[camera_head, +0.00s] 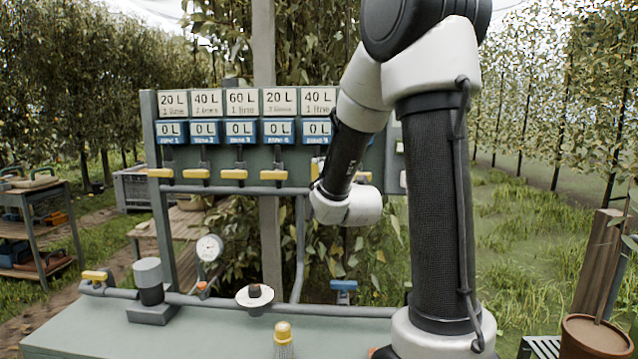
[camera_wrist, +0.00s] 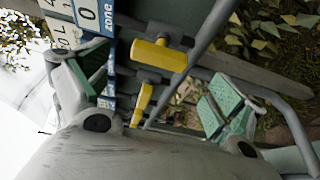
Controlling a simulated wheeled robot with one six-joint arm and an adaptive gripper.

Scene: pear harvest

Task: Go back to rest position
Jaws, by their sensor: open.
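My gripper (camera_wrist: 156,82) is open in the wrist view, with a green-padded finger on each side and nothing between them. Beyond the gap is a yellow valve handle (camera_wrist: 160,55), with a second yellow handle (camera_wrist: 141,103) below it. I cannot tell how far the fingers are from these handles. In the head view my arm is raised and bent in front of the right part of the valve panel (camera_head: 150,130). The fingers cannot be made out there, and the arm hides part of the panel.
The panel carries litre labels (camera_head: 207,104), blue zone displays (camera_head: 205,132) and a row of yellow valves (camera_head: 233,174). A pressure gauge (camera_head: 209,248) and pipes stand over the green bench (camera_head: 110,335). A pot (camera_head: 595,338) is at right; a shelf (camera_head: 35,225) is at left.

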